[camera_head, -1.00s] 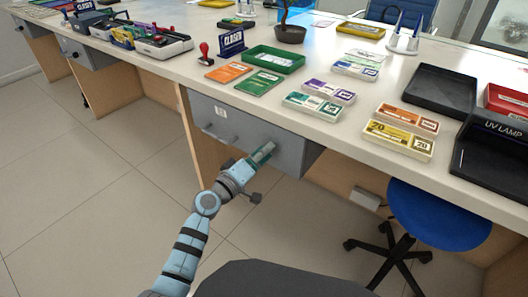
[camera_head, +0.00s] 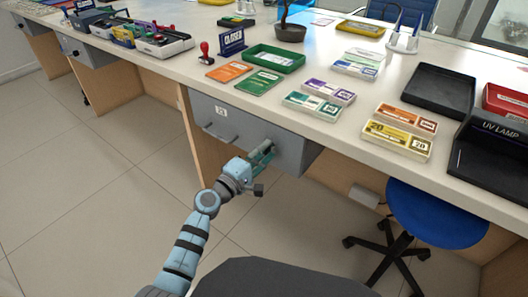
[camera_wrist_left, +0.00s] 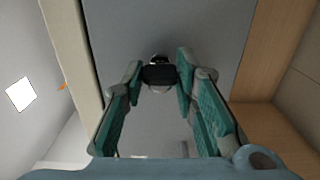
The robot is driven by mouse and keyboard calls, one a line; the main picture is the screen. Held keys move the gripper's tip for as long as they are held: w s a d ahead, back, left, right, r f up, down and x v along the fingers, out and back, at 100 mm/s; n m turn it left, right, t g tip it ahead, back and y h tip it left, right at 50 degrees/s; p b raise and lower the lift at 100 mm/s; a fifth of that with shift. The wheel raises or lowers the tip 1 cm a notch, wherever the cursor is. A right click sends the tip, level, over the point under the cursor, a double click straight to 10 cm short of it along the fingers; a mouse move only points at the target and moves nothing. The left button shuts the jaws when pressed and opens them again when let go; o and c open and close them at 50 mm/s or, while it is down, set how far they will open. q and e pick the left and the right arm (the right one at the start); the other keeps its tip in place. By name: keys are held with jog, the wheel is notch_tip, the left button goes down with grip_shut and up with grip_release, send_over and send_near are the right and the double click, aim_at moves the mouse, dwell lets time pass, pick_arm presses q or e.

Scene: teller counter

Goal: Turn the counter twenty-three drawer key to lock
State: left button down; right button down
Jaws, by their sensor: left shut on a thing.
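The grey drawer (camera_head: 240,128) with a small "23" label (camera_head: 221,110) hangs under the counter, its front flush and closed. My left gripper (camera_head: 268,149) is at the right part of the drawer front. In the left wrist view, the black head of the key (camera_wrist_left: 159,74) sits between the two green fingertips (camera_wrist_left: 160,78), against the grey drawer front. The fingers are shut on it. A round metal piece, seemingly the lock, shows partly behind the key; the rest of the key is hidden. My right gripper is not in view.
The drawer's bar handle (camera_head: 220,133) is left of my gripper. A blue stool (camera_head: 437,215) stands at the right under the counter (camera_head: 330,135). Banknote bundles, a green tray (camera_head: 274,59) and a UV lamp (camera_head: 495,150) are on top. The floor at left is clear.

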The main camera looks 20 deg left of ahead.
pick_arm(q)
jog(key=c, duration=1.3)
grip_release()
jog(key=v, duration=1.2)
jog(key=shift+f, duration=0.1)
